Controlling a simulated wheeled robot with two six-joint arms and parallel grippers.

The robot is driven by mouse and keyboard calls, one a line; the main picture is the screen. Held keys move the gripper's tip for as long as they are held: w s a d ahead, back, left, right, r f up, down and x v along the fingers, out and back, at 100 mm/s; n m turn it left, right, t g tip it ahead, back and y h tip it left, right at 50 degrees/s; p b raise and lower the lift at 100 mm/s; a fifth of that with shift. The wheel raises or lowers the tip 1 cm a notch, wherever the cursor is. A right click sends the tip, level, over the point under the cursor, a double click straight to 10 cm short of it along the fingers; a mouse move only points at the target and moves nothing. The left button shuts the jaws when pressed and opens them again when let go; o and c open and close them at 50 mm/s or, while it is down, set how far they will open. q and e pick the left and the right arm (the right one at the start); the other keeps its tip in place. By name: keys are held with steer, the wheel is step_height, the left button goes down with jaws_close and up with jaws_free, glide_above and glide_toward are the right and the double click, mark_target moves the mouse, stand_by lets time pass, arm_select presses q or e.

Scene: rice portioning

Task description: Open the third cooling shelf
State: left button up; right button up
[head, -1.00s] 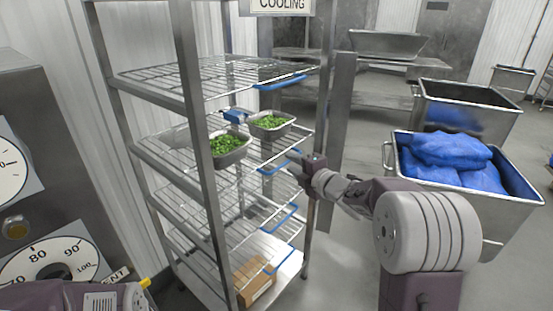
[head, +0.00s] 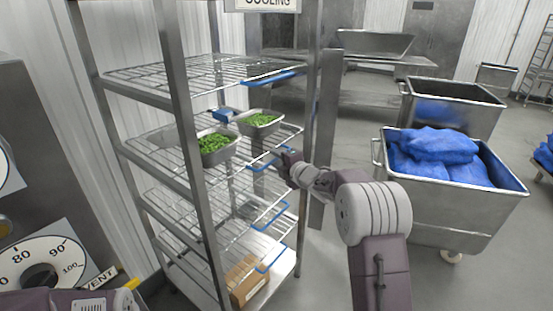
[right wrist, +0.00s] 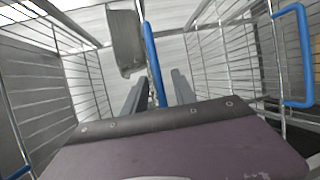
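The cooling rack (head: 178,80) stands left of centre in the head view, with several wire shelves fronted by blue handles. The second shelf from the top (head: 288,133) carries two metal trays of green food, a left tray (head: 215,148) and a right tray (head: 260,122). My right gripper (head: 279,157) is at the blue handle (head: 257,164) just below that shelf. In the right wrist view its two fingers (right wrist: 160,90) are apart, with a blue handle (right wrist: 152,60) lined up between them; contact cannot be told. My left gripper is out of view.
Lower blue handles (head: 270,216) and a cardboard box (head: 246,283) are below. A metal bin (head: 455,220) with blue bags stands right, another bin (head: 465,112) behind it. A dial machine (head: 25,190) is at left. Floor between rack and bin is open.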

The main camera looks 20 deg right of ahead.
jaws_close()
stand_by(1.5)
